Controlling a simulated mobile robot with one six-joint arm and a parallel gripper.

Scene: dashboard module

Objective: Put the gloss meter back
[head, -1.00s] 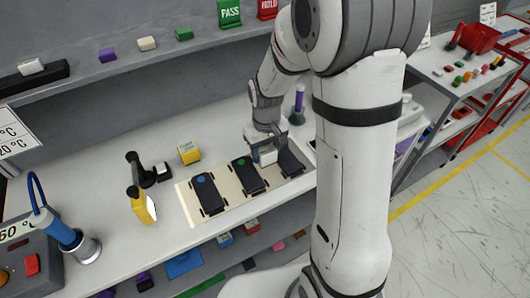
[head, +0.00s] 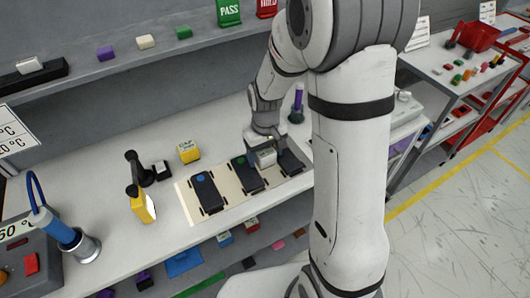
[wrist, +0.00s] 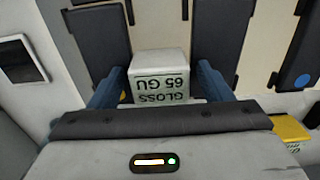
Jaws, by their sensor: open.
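The gloss meter (head: 266,158) is a small white box at the right part of the cream board (head: 224,203), between the dark pieces with the green dot and at the right end. In the wrist view the gloss meter (wrist: 160,88) shows a label reading GLOSS 65 GU, upside down. My gripper (head: 264,151) is over it, jaws open, with one blue-grey finger on each side in the wrist view (wrist: 160,78). I cannot tell whether the fingers touch it. Its underside is hidden.
Dark module pieces with a blue dot (head: 203,190) and a green dot (head: 246,177) lie on the board. A yellow block (head: 188,151), a yellow hand tool (head: 141,205) and a purple-topped cylinder (head: 297,103) stand on the bench.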

